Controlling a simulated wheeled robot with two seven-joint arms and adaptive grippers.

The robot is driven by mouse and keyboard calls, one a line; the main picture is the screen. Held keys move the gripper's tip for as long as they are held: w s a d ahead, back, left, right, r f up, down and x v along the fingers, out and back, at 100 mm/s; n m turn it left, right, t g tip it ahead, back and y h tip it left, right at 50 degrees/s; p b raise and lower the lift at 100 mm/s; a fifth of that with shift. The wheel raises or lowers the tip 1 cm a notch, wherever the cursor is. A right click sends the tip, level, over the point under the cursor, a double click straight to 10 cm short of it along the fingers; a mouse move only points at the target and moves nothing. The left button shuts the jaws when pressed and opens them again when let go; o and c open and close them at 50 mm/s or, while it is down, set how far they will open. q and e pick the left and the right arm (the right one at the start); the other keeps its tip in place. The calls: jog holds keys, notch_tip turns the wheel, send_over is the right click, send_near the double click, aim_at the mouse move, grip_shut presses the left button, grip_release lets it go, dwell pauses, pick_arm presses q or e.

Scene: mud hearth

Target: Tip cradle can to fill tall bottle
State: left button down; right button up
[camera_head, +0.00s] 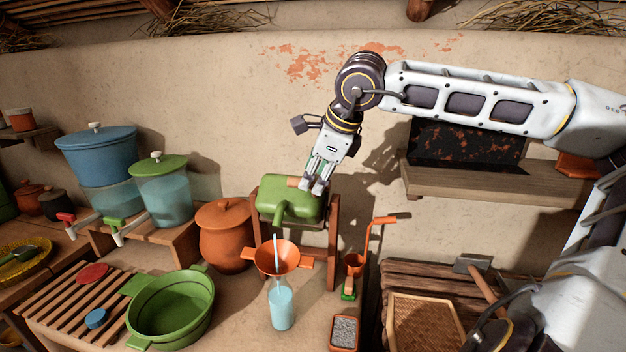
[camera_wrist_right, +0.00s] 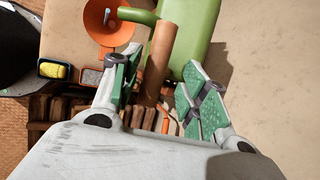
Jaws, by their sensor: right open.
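The green cradle can (camera_head: 303,207) sits in a wooden cradle frame (camera_head: 333,240), its spout pointing down toward the orange funnel (camera_head: 264,262). The can's wooden handle (camera_wrist_right: 160,57) shows in the right wrist view. The tall clear bottle (camera_head: 281,308) stands upright under the funnel with pale blue liquid inside. A thin pale streak (camera_head: 275,246) runs between spout and funnel; I cannot tell if it is liquid or a rod. My right gripper (camera_head: 315,188) is at the can's top, open, with its fingers on either side of the handle (camera_wrist_right: 163,68). My left gripper is out of view.
A green basin (camera_head: 172,305) stands left of the bottle, and a clay pot (camera_head: 224,240) left of the cradle. Two dispensers (camera_head: 160,190) stand further left. Right of the bottle are a small orange tray (camera_head: 344,334) and a woven panel (camera_head: 425,325). A wall shelf (camera_head: 490,180) is at right.

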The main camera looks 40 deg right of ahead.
jog(key=v, duration=0.9)
